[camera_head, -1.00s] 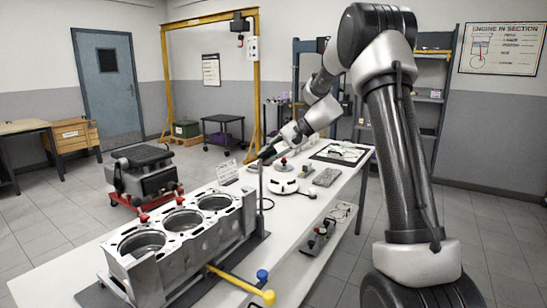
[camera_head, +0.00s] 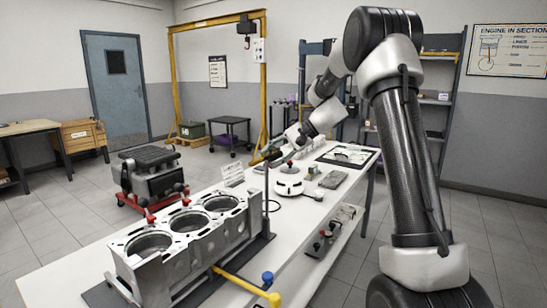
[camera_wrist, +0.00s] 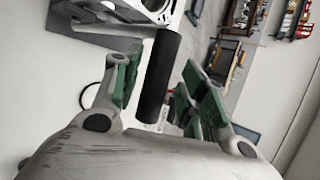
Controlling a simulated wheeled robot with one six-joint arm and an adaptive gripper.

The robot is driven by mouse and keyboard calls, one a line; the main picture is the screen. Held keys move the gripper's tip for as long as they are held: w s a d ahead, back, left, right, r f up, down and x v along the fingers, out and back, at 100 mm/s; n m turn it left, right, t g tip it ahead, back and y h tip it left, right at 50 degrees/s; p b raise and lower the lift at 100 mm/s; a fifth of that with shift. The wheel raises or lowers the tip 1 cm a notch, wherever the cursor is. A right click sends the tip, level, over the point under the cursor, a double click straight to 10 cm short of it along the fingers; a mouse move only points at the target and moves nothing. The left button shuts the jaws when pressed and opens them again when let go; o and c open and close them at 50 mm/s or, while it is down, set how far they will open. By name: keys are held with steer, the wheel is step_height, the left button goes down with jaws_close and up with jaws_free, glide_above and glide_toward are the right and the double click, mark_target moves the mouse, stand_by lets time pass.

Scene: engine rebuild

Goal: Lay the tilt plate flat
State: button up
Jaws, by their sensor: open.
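The engine block (camera_head: 190,250), with three open bores, lies along the bench on a dark plate (camera_head: 100,295), likely the tilt plate; most of the plate is hidden. A thin upright rod (camera_head: 266,195) rises at the block's far end. My gripper (camera_head: 269,154) is at the rod's top, small and partly dark in the head view. In the wrist view, my gripper (camera_wrist: 165,80) has its green-padded fingers apart, with a black cylindrical grip (camera_wrist: 160,75) between them. I cannot tell whether either pad touches the grip. Part of the block (camera_wrist: 150,8) shows at the top there.
A white round device (camera_head: 289,188) and a dark-framed tray (camera_head: 348,156) lie farther along the white bench (camera_head: 70,280). A sign card (camera_head: 232,174) stands behind the block.

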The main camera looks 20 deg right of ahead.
steer(key=v, duration=1.2)
steer(key=s+d+f+g+h, duration=0.2)
steer(key=s+d+f+h, duration=0.15)
steer(key=s+f, duration=0.45)
steer(key=s+a+r+n+h, duration=0.1)
steer(key=s+n+h, duration=0.1)
steer(key=s, duration=0.7)
steer(key=s+a+r+n+t+h, duration=0.1)
steer(key=s+n+h, duration=0.1)
steer(key=s, duration=0.8)
steer(key=s+a+r+n+t+h, duration=0.1)
steer(key=s+n, duration=0.3)
steer(key=s, duration=0.6)
steer(key=shift+s+a+r+h, duration=0.2)
steer(key=shift+a+r+h, duration=0.2)
steer(key=shift+h, duration=0.15)
